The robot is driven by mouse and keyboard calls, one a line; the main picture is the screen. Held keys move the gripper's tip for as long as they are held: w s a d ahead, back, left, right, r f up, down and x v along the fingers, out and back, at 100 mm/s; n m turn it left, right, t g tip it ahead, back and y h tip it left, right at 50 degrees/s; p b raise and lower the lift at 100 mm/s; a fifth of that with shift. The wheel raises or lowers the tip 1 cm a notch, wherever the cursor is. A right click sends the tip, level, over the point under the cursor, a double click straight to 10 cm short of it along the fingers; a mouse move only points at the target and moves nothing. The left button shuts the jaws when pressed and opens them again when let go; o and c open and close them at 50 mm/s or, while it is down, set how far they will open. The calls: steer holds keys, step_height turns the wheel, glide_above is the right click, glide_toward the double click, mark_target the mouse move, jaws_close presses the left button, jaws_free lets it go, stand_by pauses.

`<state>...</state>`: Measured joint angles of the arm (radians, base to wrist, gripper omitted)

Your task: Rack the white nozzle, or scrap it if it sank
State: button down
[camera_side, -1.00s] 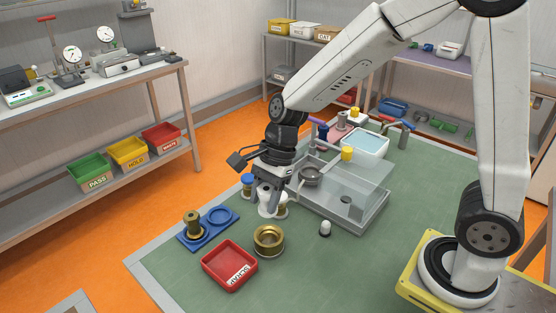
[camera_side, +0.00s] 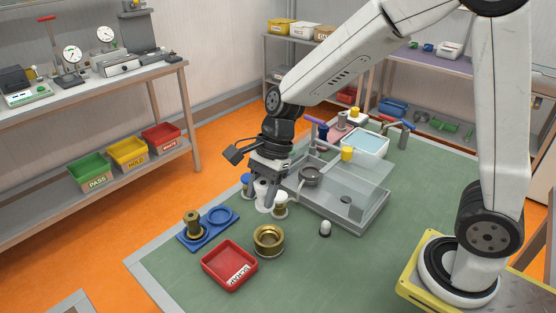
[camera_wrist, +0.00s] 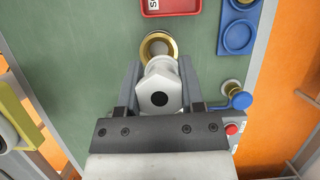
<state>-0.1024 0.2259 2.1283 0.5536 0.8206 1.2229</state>
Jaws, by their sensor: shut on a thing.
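The white nozzle (camera_wrist: 160,92) is between the fingers of my gripper (camera_wrist: 160,80), its hex end with a dark hole facing the wrist camera. In the side view my gripper (camera_side: 263,196) holds the white nozzle (camera_side: 263,197) roughly upright, close above the green mat. The blue rack (camera_side: 205,233) lies to the left; a brass nozzle (camera_side: 193,222) stands at one place and the round place (camera_side: 220,214) beside it is empty. The red scrap tray (camera_side: 229,258) is nearer the camera and looks empty. The held nozzle's lower end is hidden in the wrist view.
A brass cup (camera_side: 268,240) stands in front of my gripper. A white-and-brass piece (camera_side: 280,206) stands just right of the held nozzle. A clear-walled box (camera_side: 352,203) is to the right, with a small white-topped piece (camera_side: 325,228) before it. Front right mat is clear.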

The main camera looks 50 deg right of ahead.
steer(key=w+f, duration=0.2)
steer(key=w, duration=0.5)
steer(key=w+a+f+y, duration=0.1)
steer(key=w+f, duration=0.2)
steer(key=w, duration=0.4)
steer(key=shift+w+a, duration=0.15)
steer(key=shift+w, duration=0.2)
steer(key=shift+f, duration=0.2)
steer(key=shift+f, duration=2.2)
steer(key=shift+f, duration=1)
stand_by(0.6)
jaws_free()
steer(key=shift+r, duration=0.15)
stand_by(0.4)
